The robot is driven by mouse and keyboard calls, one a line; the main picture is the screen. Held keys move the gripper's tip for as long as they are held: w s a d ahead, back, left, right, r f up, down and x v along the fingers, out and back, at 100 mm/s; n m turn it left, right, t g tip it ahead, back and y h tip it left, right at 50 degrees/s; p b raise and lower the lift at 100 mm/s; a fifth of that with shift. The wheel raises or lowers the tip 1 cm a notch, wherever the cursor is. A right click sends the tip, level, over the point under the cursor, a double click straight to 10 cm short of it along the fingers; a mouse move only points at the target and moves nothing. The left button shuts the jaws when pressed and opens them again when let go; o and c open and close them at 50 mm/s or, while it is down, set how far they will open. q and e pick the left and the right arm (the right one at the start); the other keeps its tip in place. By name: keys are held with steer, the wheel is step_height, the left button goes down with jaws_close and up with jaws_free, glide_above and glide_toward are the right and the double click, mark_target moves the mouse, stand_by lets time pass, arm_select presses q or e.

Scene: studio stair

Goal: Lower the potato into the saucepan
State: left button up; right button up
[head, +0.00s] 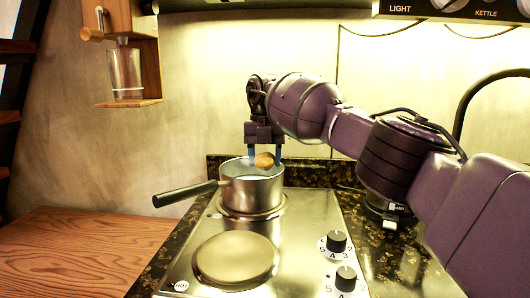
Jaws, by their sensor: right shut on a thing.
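The brown potato (264,161) is between the fingers of my right gripper (265,157), at the mouth of the saucepan. The gripper points down and is shut on the potato. The metal saucepan (252,192) stands upright on the rear hot plate, its dark handle (185,194) pointing left toward the viewer. The potato shows above the near rim; I cannot tell whether its underside is below the rim. The pan's bottom inside is hidden. My left gripper is not in view.
The front hot plate (236,259) is bare. Two black knobs (336,241) are at the hob's right. A wooden surface (80,250) lies clear at left. A wall-mounted wooden holder (133,103) with a glass (125,74) is at upper left.

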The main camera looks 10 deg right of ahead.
mark_target(265, 169)
steer(key=shift+f, duration=1.1)
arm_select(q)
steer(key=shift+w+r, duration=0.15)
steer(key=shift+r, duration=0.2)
arm_select(e)
steer(key=shift+f, duration=0.15)
steer(key=shift+f, duration=0.15)
steer(key=o, duration=1)
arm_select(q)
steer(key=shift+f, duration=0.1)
arm_select(e)
steer(key=shift+o, duration=0.2)
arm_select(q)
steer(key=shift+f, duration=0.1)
arm_select(e)
steer(key=shift+f, duration=0.1)
